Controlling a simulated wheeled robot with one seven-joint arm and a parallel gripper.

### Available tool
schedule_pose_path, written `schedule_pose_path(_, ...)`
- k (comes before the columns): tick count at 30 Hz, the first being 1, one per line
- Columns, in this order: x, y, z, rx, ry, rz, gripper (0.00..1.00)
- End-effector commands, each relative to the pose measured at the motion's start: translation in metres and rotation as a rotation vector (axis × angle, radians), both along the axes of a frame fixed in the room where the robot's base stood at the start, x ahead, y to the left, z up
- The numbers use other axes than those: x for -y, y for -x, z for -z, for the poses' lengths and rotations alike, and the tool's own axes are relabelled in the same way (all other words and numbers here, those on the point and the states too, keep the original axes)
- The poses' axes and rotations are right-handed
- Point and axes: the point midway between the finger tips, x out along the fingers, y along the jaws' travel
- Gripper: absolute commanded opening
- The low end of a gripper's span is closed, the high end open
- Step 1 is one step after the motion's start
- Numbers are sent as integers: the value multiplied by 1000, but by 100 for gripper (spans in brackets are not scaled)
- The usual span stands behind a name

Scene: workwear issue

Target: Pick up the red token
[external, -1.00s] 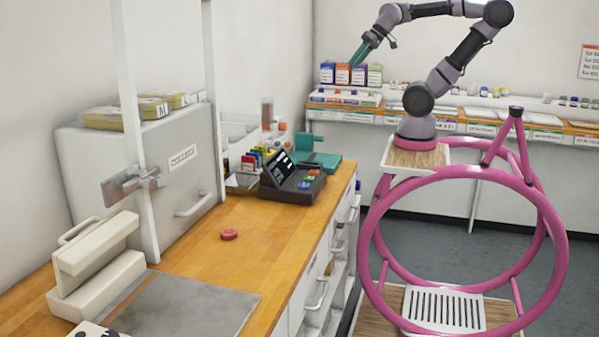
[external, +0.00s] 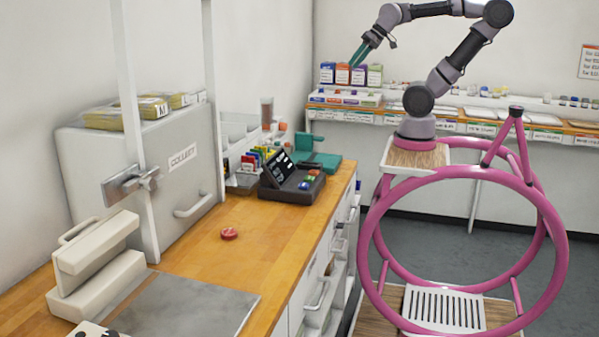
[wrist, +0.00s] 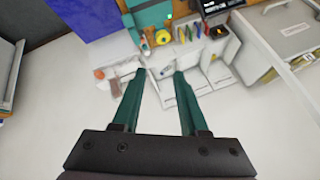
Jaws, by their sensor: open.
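The red token (external: 229,233) lies flat on the wooden counter (external: 262,226), in front of the grey cabinet in the external view. My gripper (external: 359,60) is high above the counter and well away from the token, toward the back wall. In the wrist view my gripper (wrist: 161,75) shows two green fingers spread apart with nothing between them. I cannot make out the token in the wrist view.
A grey cabinet (external: 185,176) labelled COLLECT stands behind the token. A dark terminal (external: 292,182) and a teal device (external: 318,160) sit farther along the counter. A cream press-like object (external: 98,262) and a grey mat (external: 185,308) are nearer. Wood around the token is clear.

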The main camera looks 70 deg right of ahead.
Motion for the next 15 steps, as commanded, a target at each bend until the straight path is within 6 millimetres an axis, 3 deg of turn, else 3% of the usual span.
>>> schedule_pose_path(6,0,0,0,0,0,0,43)
schedule_pose_path(7,0,0,0,0,0,0,47)
schedule_pose_path(11,0,0,0,0,0,0,95)
schedule_pose_path(15,0,0,0,0,0,0,95)
